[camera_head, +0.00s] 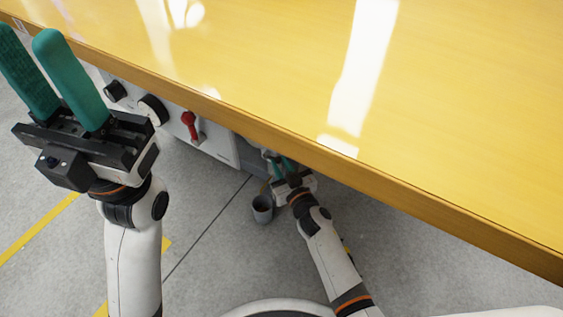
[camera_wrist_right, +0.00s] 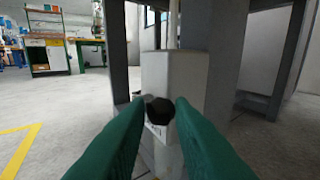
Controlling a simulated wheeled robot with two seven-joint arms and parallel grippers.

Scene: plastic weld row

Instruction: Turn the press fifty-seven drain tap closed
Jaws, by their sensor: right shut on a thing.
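My right gripper (camera_head: 277,162) reaches below the table edge in the head view, partly hidden by it. In the right wrist view its green fingers (camera_wrist_right: 160,106) are shut on a dark, faceted knob, which I take for the drain tap (camera_wrist_right: 158,111). The knob sits in front of a pale box-like body (camera_wrist_right: 175,75). The tap's turn angle cannot be told. My left gripper (camera_head: 27,42) is raised at the upper left of the head view, its two green fingers apart, with nothing between them.
A wooden tabletop (camera_head: 420,110) overhangs the right gripper. A white panel under it carries a red handle (camera_head: 189,120) and black knobs (camera_head: 152,108). A grey cup (camera_head: 263,207) is below and left of the right gripper.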

